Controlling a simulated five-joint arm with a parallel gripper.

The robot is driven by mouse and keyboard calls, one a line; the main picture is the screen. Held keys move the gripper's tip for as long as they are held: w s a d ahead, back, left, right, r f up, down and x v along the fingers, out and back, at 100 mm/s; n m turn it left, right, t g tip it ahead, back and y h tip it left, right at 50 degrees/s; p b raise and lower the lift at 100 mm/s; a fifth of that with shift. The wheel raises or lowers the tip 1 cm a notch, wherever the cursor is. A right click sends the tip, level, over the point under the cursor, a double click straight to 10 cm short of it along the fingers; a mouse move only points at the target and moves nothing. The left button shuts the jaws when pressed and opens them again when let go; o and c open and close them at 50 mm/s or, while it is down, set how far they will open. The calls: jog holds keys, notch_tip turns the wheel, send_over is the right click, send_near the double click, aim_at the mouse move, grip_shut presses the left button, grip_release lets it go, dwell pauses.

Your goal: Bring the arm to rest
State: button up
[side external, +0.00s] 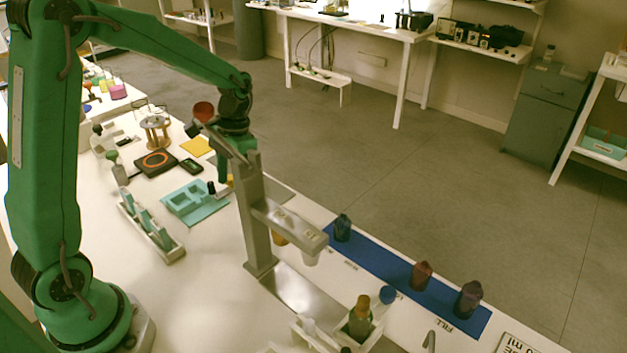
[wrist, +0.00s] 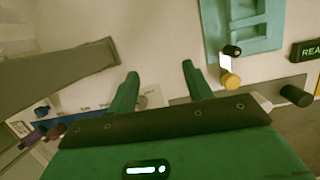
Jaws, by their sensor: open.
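My gripper (wrist: 160,68) is open in the wrist view, with its two green fingers apart and nothing between them. In the side external view my gripper (side external: 232,150) hangs from the bent arm, behind the grey dispensing post (side external: 252,220); its fingertips are hidden there. A small white vial with a dark end and a yellow end (wrist: 231,68) is to the right of the fingers in the wrist view, apart from them. The teal tray (wrist: 225,35) lies beyond it.
Dark bottles (side external: 422,276) stand along a blue strip (side external: 385,275) at the right. A white rack (side external: 150,232), a black scale (side external: 155,162) and a yellow pad (side external: 196,146) lie on the table. A bottle holder (side external: 335,330) stands at the front. The table front left is clear.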

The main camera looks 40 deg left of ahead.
jog(key=s+a+r+n+g+h, duration=0.1)
jog(key=s+a+r, duration=0.15)
jog(key=s, duration=0.35)
jog(key=s+a+r+n+g, duration=0.1)
jog(key=s+r, duration=0.2)
jog(key=s, duration=0.3)
jog(key=s+d+r+m+t+y, duration=0.1)
jog(key=s+d+r+t, duration=0.1)
jog(key=d+r+t, duration=0.5)
jog(key=d+t, duration=0.3)
jog(key=shift+r, duration=0.35)
